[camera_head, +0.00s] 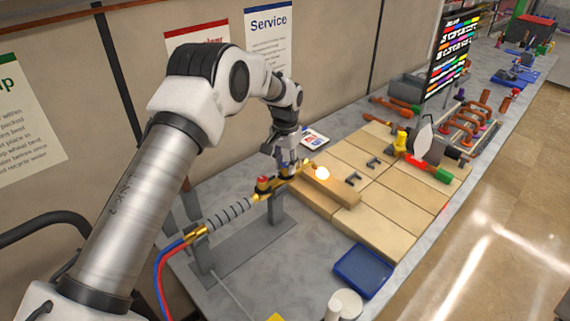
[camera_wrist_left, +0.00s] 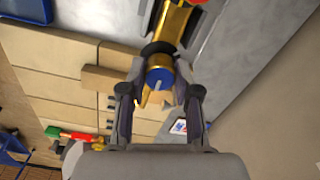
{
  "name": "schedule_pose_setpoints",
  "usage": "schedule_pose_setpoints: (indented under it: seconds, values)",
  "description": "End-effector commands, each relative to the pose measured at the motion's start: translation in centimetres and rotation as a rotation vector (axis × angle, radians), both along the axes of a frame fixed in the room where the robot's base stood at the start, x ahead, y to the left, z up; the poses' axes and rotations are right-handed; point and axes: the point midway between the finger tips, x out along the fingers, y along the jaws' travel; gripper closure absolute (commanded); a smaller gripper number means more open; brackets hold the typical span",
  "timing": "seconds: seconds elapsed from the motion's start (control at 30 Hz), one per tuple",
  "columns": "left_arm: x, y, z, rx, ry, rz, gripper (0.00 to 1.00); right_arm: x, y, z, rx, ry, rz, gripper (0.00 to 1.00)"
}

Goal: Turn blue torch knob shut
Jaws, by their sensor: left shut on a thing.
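The brass torch (camera_head: 238,203) rests on a grey metal stand (camera_head: 240,255), with red and blue hoses at its rear end. A bright glow (camera_head: 322,172) shows at its tip. My left gripper (camera_head: 284,160) reaches down over the torch's front part. In the left wrist view the blue torch knob (camera_wrist_left: 158,78), with a pale line across its face, sits between the fingers, and my left gripper (camera_wrist_left: 161,88) is shut on it. In the head view the fingers largely hide this knob. A red knob (camera_head: 262,184) stands farther back on the torch. My right gripper is not in view.
Tan blocks (camera_head: 365,205) cover the bench (camera_head: 205,185) right of the torch, with small dark brackets on them. A blue tray (camera_head: 362,271) lies near the front edge. A green-and-red tool (camera_head: 428,167), a black sign (camera_head: 452,52) and several copper pipes stand farther back.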

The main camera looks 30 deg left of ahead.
Motion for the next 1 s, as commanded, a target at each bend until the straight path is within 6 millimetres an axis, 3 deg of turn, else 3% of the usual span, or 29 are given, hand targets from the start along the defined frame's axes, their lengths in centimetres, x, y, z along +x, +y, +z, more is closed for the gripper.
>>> schedule_pose_setpoints:
  seconds: [0.47,0.5,0.57,0.87,1.0]
  values:
    - [0.0,-0.1,-0.2,0.000,0.000,-0.019,1.00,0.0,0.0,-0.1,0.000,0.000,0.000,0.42]
    - [0.0,-0.1,-0.2,0.000,0.000,-0.019,0.65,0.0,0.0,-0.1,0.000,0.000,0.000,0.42]
    - [0.0,-0.1,-0.2,0.000,0.000,-0.019,0.44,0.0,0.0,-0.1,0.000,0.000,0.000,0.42]
    - [0.0,0.0,0.0,0.000,0.000,-0.018,0.43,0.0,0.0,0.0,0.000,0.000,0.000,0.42]
    - [0.1,0.0,1.4,0.000,-0.002,-0.018,0.43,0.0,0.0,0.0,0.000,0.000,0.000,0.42]
